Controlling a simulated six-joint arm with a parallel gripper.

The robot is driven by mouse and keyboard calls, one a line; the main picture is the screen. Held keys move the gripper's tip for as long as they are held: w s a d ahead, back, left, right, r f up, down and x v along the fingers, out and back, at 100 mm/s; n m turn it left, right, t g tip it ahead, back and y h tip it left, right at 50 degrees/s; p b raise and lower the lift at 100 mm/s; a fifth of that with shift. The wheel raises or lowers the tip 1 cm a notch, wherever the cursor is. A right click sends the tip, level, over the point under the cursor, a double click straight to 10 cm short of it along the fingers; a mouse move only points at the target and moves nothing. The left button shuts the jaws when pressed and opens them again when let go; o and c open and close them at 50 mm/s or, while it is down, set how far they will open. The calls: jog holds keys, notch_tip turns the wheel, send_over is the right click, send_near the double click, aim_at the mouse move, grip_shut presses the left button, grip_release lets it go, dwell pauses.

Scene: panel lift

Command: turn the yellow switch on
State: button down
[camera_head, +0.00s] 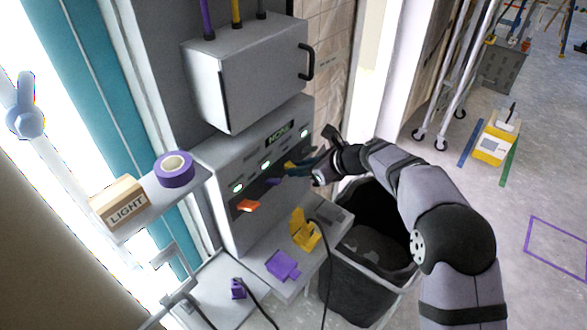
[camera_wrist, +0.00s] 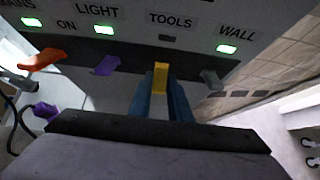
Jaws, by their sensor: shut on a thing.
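The yellow switch (camera_wrist: 160,75) sits under the TOOLS label in the wrist view, and the small indicator above it (camera_wrist: 168,38) is dark. My gripper (camera_wrist: 162,92) has its two blue fingers on either side of the switch, shut on it. In the head view, my gripper (camera_head: 305,165) reaches from the right to the panel (camera_head: 228,180), and the yellow switch (camera_head: 290,165) shows at its fingertips, partly hidden.
The orange (camera_wrist: 42,59), purple (camera_wrist: 106,65) and grey (camera_wrist: 211,79) switches stand beside it, each under a lit green indicator. A grey cabinet (camera_head: 245,75) hangs above the panel. A shelf with yellow and purple plugs and a black bin (camera_head: 365,285) are below.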

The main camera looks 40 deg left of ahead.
jog(key=shift+w+r+p, duration=0.2)
jog(key=shift+r+p, duration=0.5)
jog(key=shift+r, duration=0.5)
jog(key=shift+a+r+p, duration=0.2)
jog(key=shift+r+p, duration=0.9)
jog(key=shift+p, duration=0.2)
dwell(1.0)
jog(key=c, duration=1.8)
grip_release()
jog(key=shift+f, duration=0.1)
jog(key=shift+o, duration=1.1)
jog(key=shift+s+d, duration=0.15)
jog(key=shift+f, duration=0.15)
jog(key=shift+d, duration=0.1)
jog(key=v, duration=0.6)
jog(key=shift+d+p, duration=0.35)
jog(key=shift+p, duration=0.05)
